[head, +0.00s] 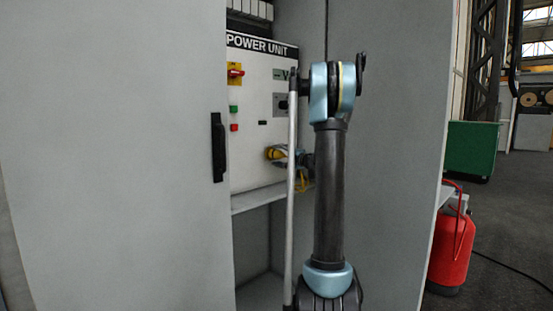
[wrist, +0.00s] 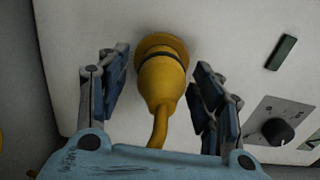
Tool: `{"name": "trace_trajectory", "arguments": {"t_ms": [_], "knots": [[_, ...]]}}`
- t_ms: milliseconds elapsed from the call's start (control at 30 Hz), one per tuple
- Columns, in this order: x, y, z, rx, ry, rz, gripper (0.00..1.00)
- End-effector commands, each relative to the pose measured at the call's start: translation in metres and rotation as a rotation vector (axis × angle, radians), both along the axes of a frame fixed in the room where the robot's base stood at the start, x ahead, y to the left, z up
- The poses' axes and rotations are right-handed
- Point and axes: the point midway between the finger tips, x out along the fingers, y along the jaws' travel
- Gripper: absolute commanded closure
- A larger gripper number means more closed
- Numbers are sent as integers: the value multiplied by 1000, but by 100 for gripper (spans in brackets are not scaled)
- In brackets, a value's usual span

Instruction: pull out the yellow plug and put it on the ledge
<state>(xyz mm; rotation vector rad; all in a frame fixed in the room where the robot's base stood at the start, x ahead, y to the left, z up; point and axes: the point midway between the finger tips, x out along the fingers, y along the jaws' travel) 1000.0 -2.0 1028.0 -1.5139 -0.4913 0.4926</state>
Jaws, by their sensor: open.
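The yellow plug (wrist: 162,85) sits in its round yellow socket (wrist: 160,45) on the pale panel in the wrist view. Its yellow cable (wrist: 158,128) hangs down from it. My gripper (wrist: 155,82) is open, with one finger on each side of the plug and gaps visible on both sides. In the head view the plug (head: 272,153) is low on the power unit panel, partly hidden by my gripper (head: 283,156). The ledge (head: 255,198) runs along below the panel, partly hidden by my arm.
The grey cabinet door (head: 110,150) stands at the left with a black handle (head: 218,147). The power unit (head: 250,80) carries a red switch (head: 235,73) and buttons. A dark knob (wrist: 278,131) is right of the plug. A red cylinder (head: 450,250) stands outside at the right.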

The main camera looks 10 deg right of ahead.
Motion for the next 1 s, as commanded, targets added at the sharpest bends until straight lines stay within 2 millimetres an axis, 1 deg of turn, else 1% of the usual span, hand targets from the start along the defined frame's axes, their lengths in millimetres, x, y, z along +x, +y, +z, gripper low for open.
{"name": "trace_trajectory", "arguments": {"t_ms": [100,300,1000], "knots": [[8,6,0,0,0,0,40],[13,10,0,0,0,0,40],[13,10,2,0,0,0,40]]}}
